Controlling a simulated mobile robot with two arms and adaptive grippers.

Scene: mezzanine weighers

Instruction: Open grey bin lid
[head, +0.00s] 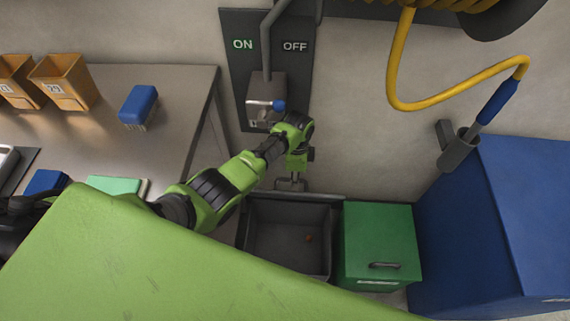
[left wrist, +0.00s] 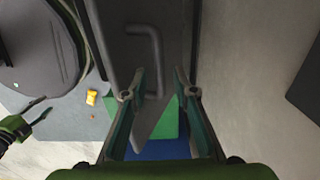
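My left gripper (head: 291,183) reaches down over the bin's back rim. In the left wrist view its fingers (left wrist: 160,92) are apart, near the handle's lower end, and no grip shows. My right gripper (left wrist: 42,108) shows small, apparently open.
The green bin (head: 380,238) and a large blue bin (head: 490,235) stand to the right. An ON/OFF panel (head: 236,75) and switch box are on the wall above. A steel bench (head: 185,95) with orange bins is at left. A yellow hose (head: 445,95) hangs upper right.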

